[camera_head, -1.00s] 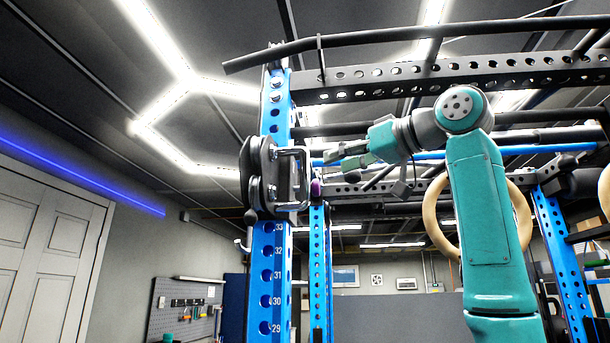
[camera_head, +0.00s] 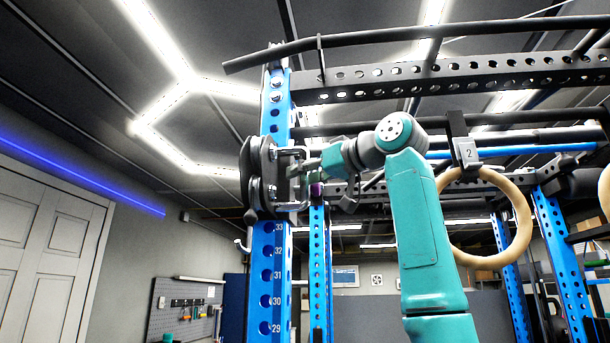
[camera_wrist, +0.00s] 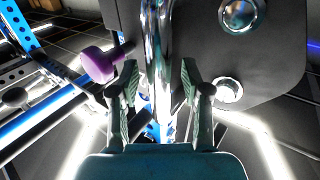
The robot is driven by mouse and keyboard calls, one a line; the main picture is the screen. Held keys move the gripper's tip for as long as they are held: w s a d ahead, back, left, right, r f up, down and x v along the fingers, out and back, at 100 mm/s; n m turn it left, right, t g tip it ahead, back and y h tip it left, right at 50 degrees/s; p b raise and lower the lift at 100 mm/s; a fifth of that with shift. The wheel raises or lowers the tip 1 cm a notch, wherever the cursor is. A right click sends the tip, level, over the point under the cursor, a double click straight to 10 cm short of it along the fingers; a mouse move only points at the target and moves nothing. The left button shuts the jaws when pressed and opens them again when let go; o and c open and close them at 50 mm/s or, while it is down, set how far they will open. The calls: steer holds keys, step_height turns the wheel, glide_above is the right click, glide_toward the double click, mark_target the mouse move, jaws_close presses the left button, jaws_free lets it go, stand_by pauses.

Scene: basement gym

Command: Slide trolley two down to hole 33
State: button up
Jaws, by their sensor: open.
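The trolley (camera_head: 255,180), dark plates with rollers and a chrome handle, sits on the numbered blue upright (camera_head: 270,262). Its lower edge is just above the number 33; 32 to 29 show below. A purple knob (camera_head: 316,189) is at its right side, and the knob also shows in the wrist view (camera_wrist: 100,64). My gripper (camera_head: 303,168) is at the trolley's handle side. In the wrist view my open gripper (camera_wrist: 160,82) has a finger on either side of the chrome handle (camera_wrist: 158,45). I cannot tell whether the fingers touch it.
A wooden ring (camera_head: 520,215) hangs at the right below a plate marked 2 (camera_head: 467,152). A perforated black beam (camera_head: 430,74) and bars run overhead. Another blue upright (camera_head: 318,265) stands behind. A pegboard (camera_head: 180,305) is on the back wall. Left of the numbered upright is free room.

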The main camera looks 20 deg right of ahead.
jaws_close()
steer(key=shift+f, duration=0.1)
step_height(320, 180, down, 10)
stand_by(0.5)
jaws_free()
